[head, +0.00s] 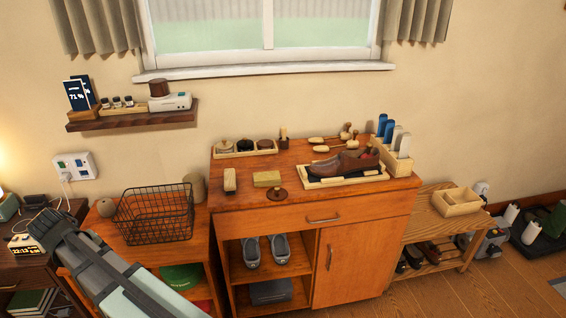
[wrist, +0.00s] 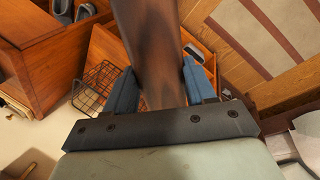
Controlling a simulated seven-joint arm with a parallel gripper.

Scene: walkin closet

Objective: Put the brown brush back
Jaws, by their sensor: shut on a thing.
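In the wrist view my gripper (wrist: 160,85) has its two blue fingers on either side of a long, smooth brown thing, apparently the brown brush (wrist: 150,45). It is gripped between them, and its far end is cut off by the top edge. In the head view neither my gripper nor the held thing shows.
A wire basket (head: 155,214) stands on a lower wooden unit left of the cabinet; it also shows in the wrist view (wrist: 92,88). A wooden holder (head: 392,160) with blue and pale upright items stands at the cabinet's right end.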

